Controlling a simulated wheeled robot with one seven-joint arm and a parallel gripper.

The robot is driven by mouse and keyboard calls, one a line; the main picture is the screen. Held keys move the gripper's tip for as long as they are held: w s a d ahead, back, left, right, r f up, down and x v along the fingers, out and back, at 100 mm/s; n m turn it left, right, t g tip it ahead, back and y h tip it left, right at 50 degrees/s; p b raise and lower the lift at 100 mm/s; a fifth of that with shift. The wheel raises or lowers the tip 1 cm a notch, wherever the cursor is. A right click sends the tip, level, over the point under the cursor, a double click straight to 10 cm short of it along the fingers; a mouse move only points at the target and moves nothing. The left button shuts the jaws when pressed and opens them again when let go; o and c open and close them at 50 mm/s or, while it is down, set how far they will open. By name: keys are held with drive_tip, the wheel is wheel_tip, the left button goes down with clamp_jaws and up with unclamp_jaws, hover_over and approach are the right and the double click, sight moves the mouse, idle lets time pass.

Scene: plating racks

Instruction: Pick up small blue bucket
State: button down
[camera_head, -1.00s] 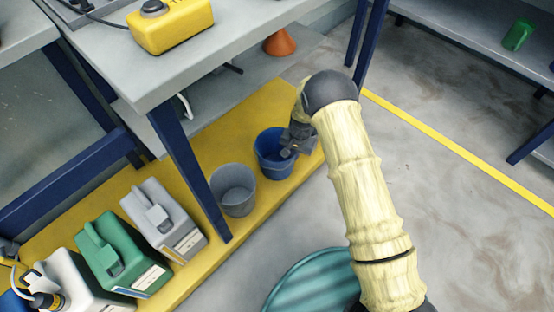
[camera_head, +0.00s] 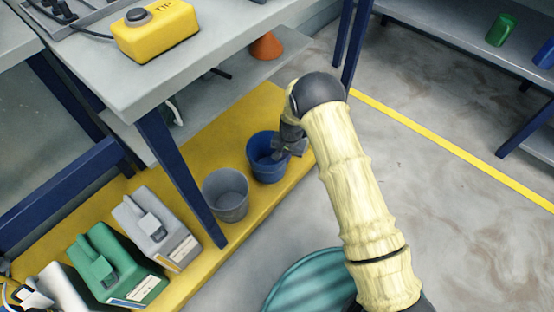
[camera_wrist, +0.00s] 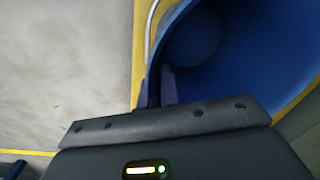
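The small blue bucket (camera_head: 265,172) stands upright on the yellow floor strip, beside a grey bucket. My gripper (camera_head: 285,150) is at the right side of its rim, pointing down. In the wrist view the blue bucket (camera_wrist: 245,70) fills the upper right, with its inside showing. There my gripper (camera_wrist: 158,88) has its two fingers close together at the bucket's wall, one on the inner side and one on the outer side. They appear shut on the rim. The fingertips are hard to make out in the head view.
The grey bucket (camera_head: 226,205) is close on the left, near a blue table leg (camera_head: 180,170). Grey (camera_head: 155,228) and green (camera_head: 112,265) jugs stand further left. The workbench (camera_head: 150,75) overhangs behind. A teal round object (camera_head: 300,285) is at the bottom. Floor to the right is clear.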

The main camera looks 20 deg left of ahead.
wheel_tip(320, 180, up, 10)
drive_tip(key=p, duration=0.5)
drive_tip(key=shift+p, duration=0.4)
